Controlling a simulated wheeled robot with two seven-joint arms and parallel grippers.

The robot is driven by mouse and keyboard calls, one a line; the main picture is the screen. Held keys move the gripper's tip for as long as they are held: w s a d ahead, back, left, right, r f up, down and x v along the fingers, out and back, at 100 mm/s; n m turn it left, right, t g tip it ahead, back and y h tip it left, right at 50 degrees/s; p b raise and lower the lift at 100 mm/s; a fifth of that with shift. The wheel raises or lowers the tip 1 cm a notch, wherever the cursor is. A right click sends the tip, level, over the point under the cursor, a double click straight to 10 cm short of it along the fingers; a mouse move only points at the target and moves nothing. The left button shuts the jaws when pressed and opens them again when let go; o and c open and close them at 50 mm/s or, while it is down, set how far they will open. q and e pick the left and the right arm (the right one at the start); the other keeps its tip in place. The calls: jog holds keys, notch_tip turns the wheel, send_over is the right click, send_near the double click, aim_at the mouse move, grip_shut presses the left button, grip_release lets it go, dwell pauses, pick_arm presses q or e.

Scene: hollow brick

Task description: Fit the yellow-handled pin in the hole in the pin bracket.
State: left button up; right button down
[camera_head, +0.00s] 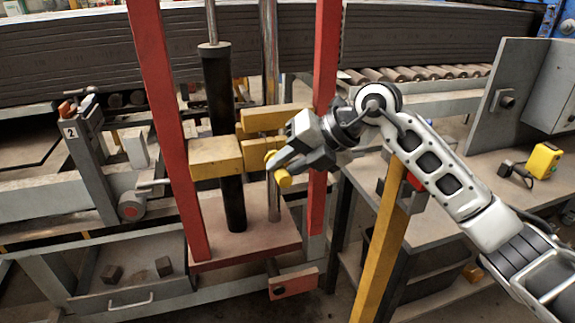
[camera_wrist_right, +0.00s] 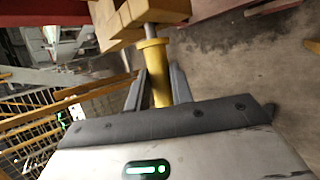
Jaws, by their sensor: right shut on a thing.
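The yellow-handled pin (camera_wrist_right: 158,72) is between the fingers of my right gripper (camera_wrist_right: 158,88), which is shut on its handle. Its collar and short grey shaft (camera_wrist_right: 150,30) point away from the gripper. The shaft's end meets the edge of a yellow block (camera_wrist_right: 165,10), which looks like the pin bracket; I cannot tell whether the tip is in a hole. My left gripper is out of view.
Red uprights (camera_head: 163,130) flank a black cylinder (camera_head: 222,130) and a metal rod, close to my right gripper. A grey bench (camera_head: 470,185) with a yellow device (camera_head: 543,160) stands at the right. A roller conveyor runs behind. A red plate (camera_head: 293,283) juts out low in front.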

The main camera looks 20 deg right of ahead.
jog(key=shift+w, duration=0.6)
jog(key=c, duration=1.1)
grip_release()
jog(key=shift+c, duration=0.2)
jog(key=b+v, duration=0.2)
jog(key=v, duration=1.4)
